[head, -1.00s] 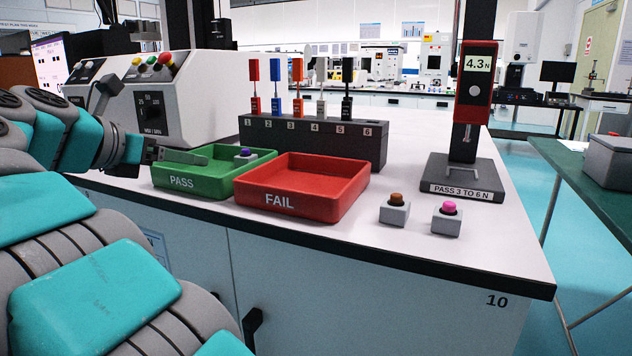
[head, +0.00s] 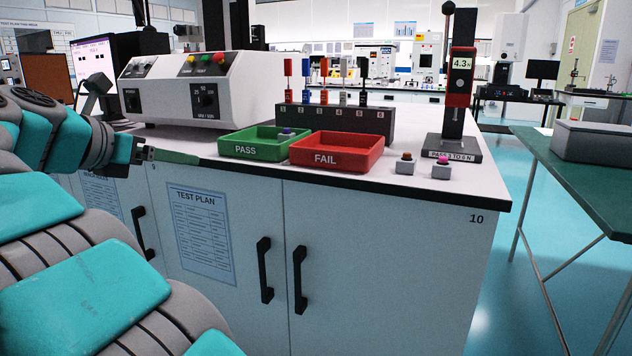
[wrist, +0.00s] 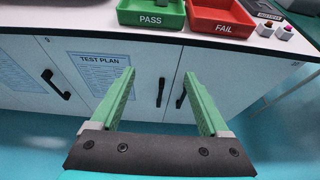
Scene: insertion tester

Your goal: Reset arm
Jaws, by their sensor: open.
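My gripper (head: 175,157) is open and empty, out in front of the bench's front edge and left of the trays. In the wrist view its two green fingers (wrist: 160,76) are spread wide, with only the cabinet front behind them. The tester (head: 458,100) reads 4.3 N. My arm fills the left of the head view.
A dark numbered rack (head: 340,125) holds several coloured pieces; slot 6 looks empty. Two small blocks, brown-topped (head: 405,166) and pink-topped (head: 441,169), sit right of the trays. A control box (head: 205,95) stands at left. Open floor (head: 500,240) lies right of the bench.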

